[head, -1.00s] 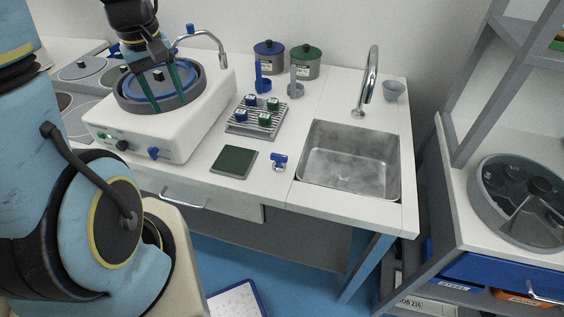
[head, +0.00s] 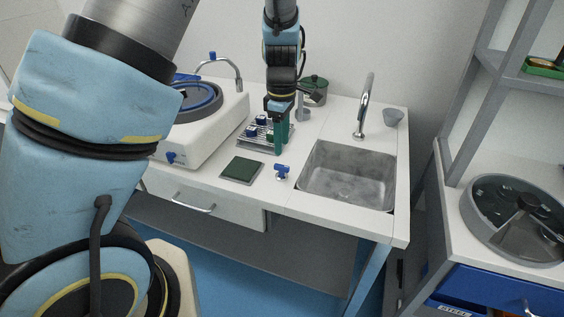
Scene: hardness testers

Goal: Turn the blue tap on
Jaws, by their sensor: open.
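A small tap with a blue handle (head: 282,169) stands on the white counter, just left of the sink. Its handle points roughly across the picture. My gripper (head: 282,138) has two green fingers pointing down. It is open and appears empty, over or near the right side of the rack, behind the tap in the picture and apart from it. The silver spout (head: 364,105) rises behind the sink (head: 347,176). No water is seen running from it.
A wire rack (head: 255,139) with small blue- and green-topped items is partly hidden by my fingers. A dark green pad (head: 242,169) lies left of the tap. A white machine (head: 205,130) with blue knobs stands farther left.

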